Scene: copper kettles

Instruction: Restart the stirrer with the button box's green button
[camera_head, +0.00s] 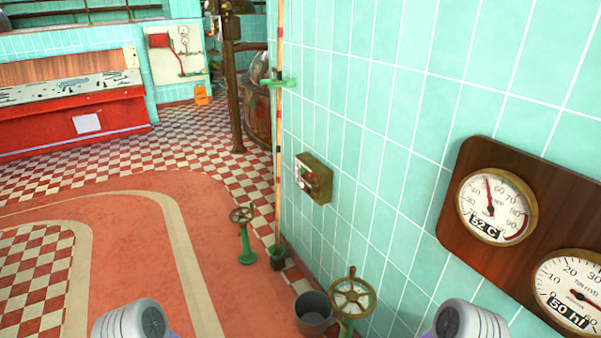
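A small brass button box (314,178) is fixed to the tiled wall, right of the picture's middle. Its pale front plate is seen at a slant and carries several small buttons or marks. They are too small for me to tell the green button for certain. Only rounded grey parts of my own two arms show at the bottom edge, one at left and one at right. Both of my grippers are out of view, and nothing of mine is near the box. I cannot make out the stirrer.
A wooden panel with dials (453,235) hangs right of the box. Below the box stand a brass handwheel (352,293) and a grey bucket (313,312). A second handwheel (243,216) and a striped pole (279,150) stand left. The red floor path (140,225) is clear.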

